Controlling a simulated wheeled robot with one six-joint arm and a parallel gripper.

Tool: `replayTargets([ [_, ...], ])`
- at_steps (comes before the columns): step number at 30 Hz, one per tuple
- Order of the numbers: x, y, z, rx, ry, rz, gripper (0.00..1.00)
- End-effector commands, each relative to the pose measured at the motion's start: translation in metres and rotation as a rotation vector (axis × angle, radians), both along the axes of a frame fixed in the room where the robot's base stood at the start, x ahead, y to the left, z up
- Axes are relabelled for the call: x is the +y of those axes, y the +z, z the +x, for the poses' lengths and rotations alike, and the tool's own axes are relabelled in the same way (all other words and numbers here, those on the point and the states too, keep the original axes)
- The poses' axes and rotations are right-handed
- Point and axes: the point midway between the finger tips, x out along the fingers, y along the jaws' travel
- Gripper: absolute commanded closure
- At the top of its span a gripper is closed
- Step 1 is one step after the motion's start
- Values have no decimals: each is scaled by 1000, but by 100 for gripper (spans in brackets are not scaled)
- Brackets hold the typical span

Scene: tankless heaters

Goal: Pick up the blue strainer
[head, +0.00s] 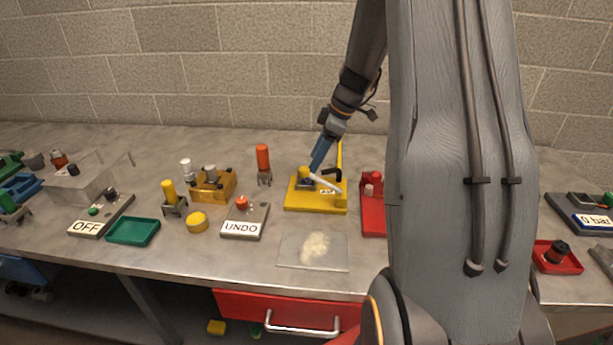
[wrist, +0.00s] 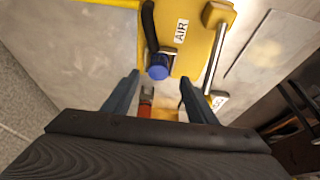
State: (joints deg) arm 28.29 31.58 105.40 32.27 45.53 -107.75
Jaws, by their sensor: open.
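A round blue piece (wrist: 158,71), which looks like the blue strainer, sits at a metal fitting on the yellow block labelled AIR (wrist: 189,48). In the wrist view my gripper (wrist: 160,79) is open, with one blue-grey finger on each side of the blue piece and the fingertips close to it. I cannot tell whether they touch it. In the head view my gripper (head: 316,170) points down at the yellow AIR block (head: 300,207). The blue piece cannot be made out there, and may be hidden by the gripper.
A yellow post (head: 339,155) and a pale lever (head: 325,183) stand close to my gripper. A red block (head: 371,220) is to its right, an orange-handled piece (head: 263,158) to its left. A clear plate (head: 290,257) lies in front. My arm hides the bench at right.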

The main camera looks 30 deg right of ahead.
Motion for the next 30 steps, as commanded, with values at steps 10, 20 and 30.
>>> replayTargets([
  [10, 12, -33, 11, 2, 0, 1, 48],
  [20, 15, -46, 15, -1, -3, -1, 48],
  [30, 15, -46, 14, -1, -3, -1, 88],
])
